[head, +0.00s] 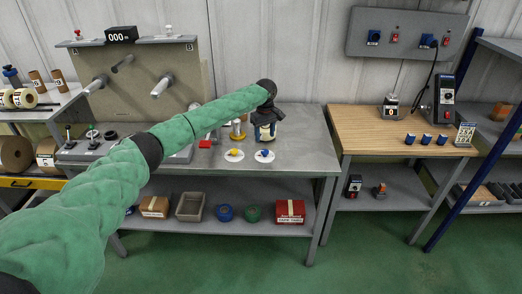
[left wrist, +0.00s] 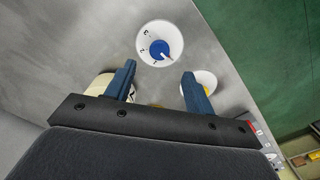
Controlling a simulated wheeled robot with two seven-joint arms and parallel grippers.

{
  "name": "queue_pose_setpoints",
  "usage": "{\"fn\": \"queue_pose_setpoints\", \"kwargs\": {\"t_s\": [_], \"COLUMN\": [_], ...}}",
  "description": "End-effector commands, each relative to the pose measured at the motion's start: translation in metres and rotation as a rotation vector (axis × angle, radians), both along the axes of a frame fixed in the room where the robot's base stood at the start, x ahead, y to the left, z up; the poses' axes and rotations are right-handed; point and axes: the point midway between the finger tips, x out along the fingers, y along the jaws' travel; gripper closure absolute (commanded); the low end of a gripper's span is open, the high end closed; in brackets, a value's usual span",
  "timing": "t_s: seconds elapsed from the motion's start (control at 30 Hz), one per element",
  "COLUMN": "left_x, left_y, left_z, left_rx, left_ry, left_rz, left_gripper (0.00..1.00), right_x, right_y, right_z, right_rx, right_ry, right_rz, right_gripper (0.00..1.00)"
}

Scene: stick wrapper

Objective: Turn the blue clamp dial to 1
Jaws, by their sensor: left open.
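The blue clamp dial (head: 264,154) sits on a round white plate on the grey bench top, near its front edge. My left gripper (head: 266,132) hangs above and just behind the dial. In the left wrist view its two blue fingers (left wrist: 159,88) are spread apart with nothing between them, and the dial lies beyond their tips, not touched. My right gripper is not in view.
A yellow dial (head: 234,153) on a white plate stands left of the blue one. A red block (head: 205,143) lies farther left. A wooden-topped table (head: 375,125) with several small blue items is to the right, past a gap.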

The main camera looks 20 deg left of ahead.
Motion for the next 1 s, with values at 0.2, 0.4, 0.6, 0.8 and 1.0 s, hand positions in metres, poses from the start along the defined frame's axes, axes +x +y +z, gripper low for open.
{"fn": "queue_pose_setpoints", "kwargs": {"t_s": [0.2,0.4,0.6,0.8,1.0], "left_x": [0.000,0.000,-0.001,0.000,0.000], "left_y": [0.000,0.000,0.000,0.000,0.000], "left_z": [0.000,-0.008,-0.032,-0.058,-0.074], "left_rx": [-0.001,-0.001,0.001,0.000,0.000], "left_ry": [0.000,0.001,0.002,0.001,0.000], "left_rz": [0.184,0.214,0.212,0.212,0.211], "left_gripper": [0.46,0.46,0.46,0.46,0.46], "right_x": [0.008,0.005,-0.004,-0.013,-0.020], "right_y": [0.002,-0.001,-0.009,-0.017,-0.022], "right_z": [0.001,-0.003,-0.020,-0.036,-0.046], "right_rx": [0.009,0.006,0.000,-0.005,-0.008], "right_ry": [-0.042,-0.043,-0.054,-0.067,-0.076], "right_rz": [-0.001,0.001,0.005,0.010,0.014], "right_gripper": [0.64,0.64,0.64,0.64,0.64]}}
